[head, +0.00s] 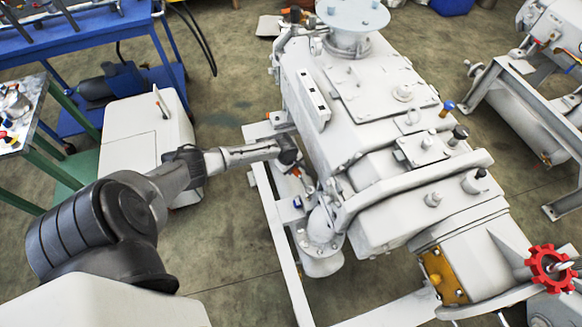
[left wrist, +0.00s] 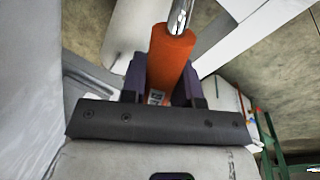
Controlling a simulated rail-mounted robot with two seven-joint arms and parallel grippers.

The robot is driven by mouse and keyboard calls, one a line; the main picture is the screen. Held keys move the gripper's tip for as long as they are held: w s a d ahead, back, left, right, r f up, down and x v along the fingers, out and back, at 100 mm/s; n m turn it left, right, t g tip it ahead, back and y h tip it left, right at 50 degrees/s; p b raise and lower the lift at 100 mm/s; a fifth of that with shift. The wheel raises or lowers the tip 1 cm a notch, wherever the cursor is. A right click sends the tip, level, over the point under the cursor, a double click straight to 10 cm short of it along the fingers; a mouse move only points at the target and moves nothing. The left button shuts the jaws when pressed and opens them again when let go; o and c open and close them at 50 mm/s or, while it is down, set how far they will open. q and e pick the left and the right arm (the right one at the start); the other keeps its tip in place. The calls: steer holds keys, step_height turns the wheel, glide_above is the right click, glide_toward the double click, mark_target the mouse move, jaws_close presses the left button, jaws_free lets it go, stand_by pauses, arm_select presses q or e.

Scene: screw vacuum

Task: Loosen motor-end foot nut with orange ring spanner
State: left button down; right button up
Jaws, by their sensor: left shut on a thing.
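My left gripper (head: 290,160) reaches in from the left to the side of the white vacuum pump (head: 380,95), low by its frame rail. In the left wrist view its purple fingers are shut on the orange handle of the ring spanner (left wrist: 172,60). The spanner's chrome shank (left wrist: 180,16) runs out of the top of that view, so its ring end is out of sight there. In the head view only a little orange of the spanner (head: 296,171) shows below the gripper. I cannot make out the foot nut or whether the ring sits on it. My right gripper is not in view.
The pump's white frame rail (head: 276,232) and a flanged pipe (head: 320,240) are close to the gripper. A white cabinet (head: 135,150) stands behind my left arm. A blue trolley (head: 70,45) and a green-legged table (head: 22,105) stand at left. Floor between is clear.

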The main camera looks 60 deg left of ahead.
arm_select(q)
steer(key=shift+a+r, duration=0.15)
steer(key=shift+r+p, duration=0.1)
steer(key=shift+p, duration=0.55)
steer(key=shift+f+b, duration=0.5)
steer(key=shift+f, duration=0.4)
step_height(320, 180, down, 4)
steer(key=shift+b, duration=0.95)
steer(key=shift+p, duration=0.35)
